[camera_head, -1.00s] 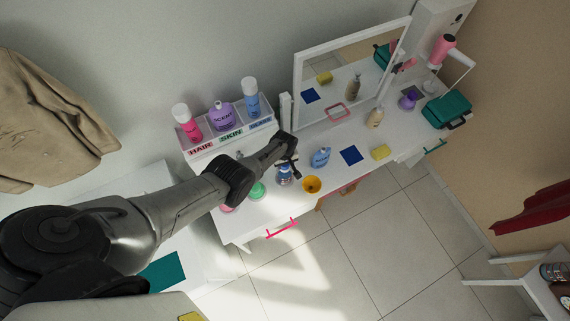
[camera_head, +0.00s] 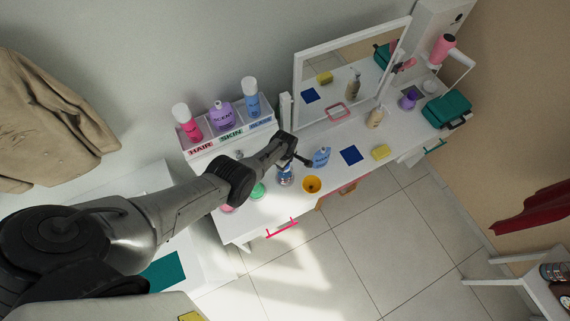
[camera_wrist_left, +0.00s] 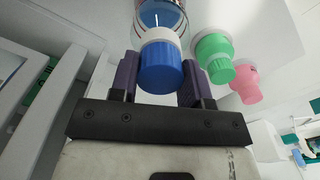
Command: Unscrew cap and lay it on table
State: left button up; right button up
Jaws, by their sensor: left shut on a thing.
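A clear bottle with blue contents (camera_head: 285,178) stands on the white table (camera_head: 260,222), and its upper part shows in the left wrist view (camera_wrist_left: 162,14). Its blue cap (camera_wrist_left: 160,68) sits against a white collar at the neck; I cannot tell whether it is loose. My left gripper (camera_head: 293,159) is above the bottle, with its purple fingers (camera_wrist_left: 160,74) on both sides of the cap, shut on it. The arm and gripper hide the cap in the head view. My right gripper is in neither view.
A green-capped bottle (camera_wrist_left: 214,56) and a pink one (camera_wrist_left: 245,84) stand close beside. A blue spray bottle (camera_head: 321,157) and an orange cup (camera_head: 311,184) are near on the right. A dark blue square (camera_head: 351,155) and yellow sponge (camera_head: 381,152) lie beyond. The labelled rack (camera_head: 232,137) stands behind.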

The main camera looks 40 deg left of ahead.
pick_arm(q)
jog(key=shift+c, duration=1.4)
jog(key=shift+n, duration=0.5)
grip_shut()
jog(key=n, duration=0.3)
jog(key=shift+n, duration=0.3)
jog(key=shift+r, duration=0.15)
jog(key=shift+r+p, duration=0.3)
jog(key=shift+p, duration=0.1)
jog(key=shift+r+p, duration=0.3)
jog(key=shift+r+p, duration=0.55)
jog(key=shift+r, duration=0.05)
jog(key=shift+r, duration=0.1)
